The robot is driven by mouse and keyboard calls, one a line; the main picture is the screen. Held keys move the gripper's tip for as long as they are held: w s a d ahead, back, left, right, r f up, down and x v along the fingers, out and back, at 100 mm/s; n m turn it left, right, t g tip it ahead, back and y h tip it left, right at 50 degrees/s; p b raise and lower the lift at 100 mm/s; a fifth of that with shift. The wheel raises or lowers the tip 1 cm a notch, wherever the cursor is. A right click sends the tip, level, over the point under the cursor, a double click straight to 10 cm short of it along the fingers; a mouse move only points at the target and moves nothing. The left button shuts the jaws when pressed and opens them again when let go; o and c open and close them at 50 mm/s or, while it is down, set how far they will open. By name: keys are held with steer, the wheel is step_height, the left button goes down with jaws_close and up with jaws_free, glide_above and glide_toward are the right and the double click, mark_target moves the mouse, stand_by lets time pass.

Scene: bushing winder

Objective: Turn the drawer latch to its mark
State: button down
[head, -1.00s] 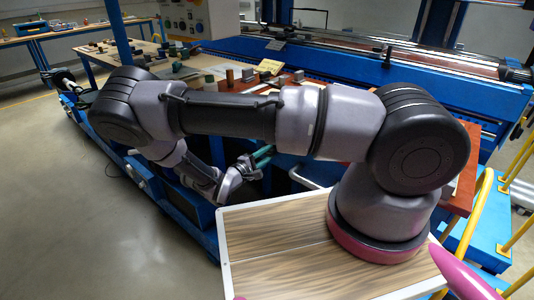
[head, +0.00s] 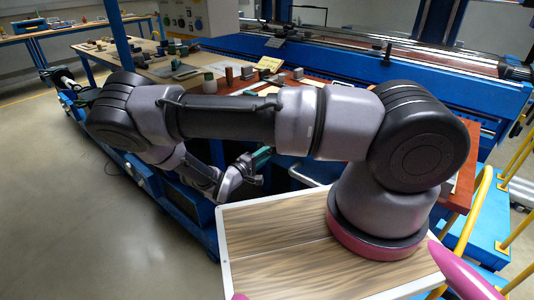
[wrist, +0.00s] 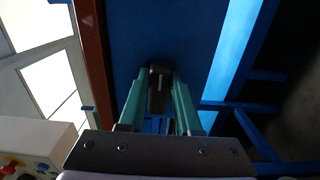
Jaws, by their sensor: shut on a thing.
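The drawer latch (wrist: 158,92) is a small dark upright handle on a blue panel (wrist: 200,30) in the wrist view. A thin pale line shows on its face. My gripper (wrist: 160,84) has its two teal fingers on either side of the latch and is shut on it. In the head view my gripper (head: 262,157) is at the blue bench front, below the red-brown top. The latch is hidden there. I cannot make out the mark in either view.
The red-brown benchtop (head: 300,86) above holds several small blocks and papers. Its edge (wrist: 92,60) runs close beside the latch in the wrist view. Blue frame bars (wrist: 245,106) lie on the other side. Open floor (head: 70,190) is at left.

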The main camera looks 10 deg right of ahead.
steer(key=c, duration=0.6)
jaws_free()
steer(key=v, duration=1.1)
